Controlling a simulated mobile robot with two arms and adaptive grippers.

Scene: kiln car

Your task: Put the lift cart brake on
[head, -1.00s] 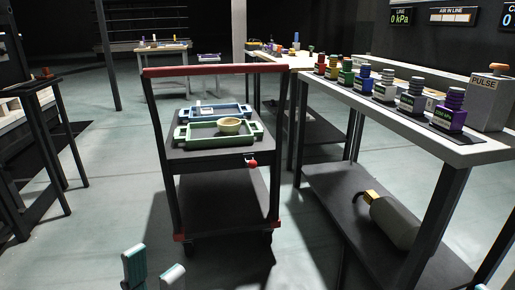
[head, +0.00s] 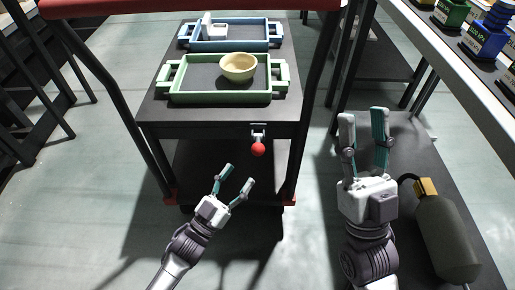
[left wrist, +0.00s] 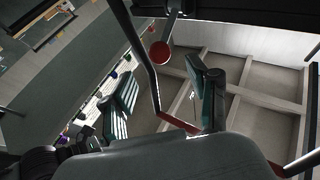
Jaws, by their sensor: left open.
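The lift cart (head: 215,122) stands in front of me with a dark top and a red push bar (head: 190,6). A small lever with a red ball knob (head: 258,148) hangs from the front edge of its top, right of middle. The knob also shows in the left wrist view (left wrist: 160,51), beyond and roughly between the fingertips. My left gripper (head: 240,174) is open and empty, below and slightly left of the knob, apart from it. My right gripper (head: 363,115) is open and empty, pointing up, right of the cart beside the bench.
On the cart are a green tray (head: 220,98) with a cream bowl (head: 238,68) and a blue tray (head: 230,46) behind it. A long bench (head: 455,62) runs along the right, with a grey cylinder (head: 446,238) on its lower shelf.

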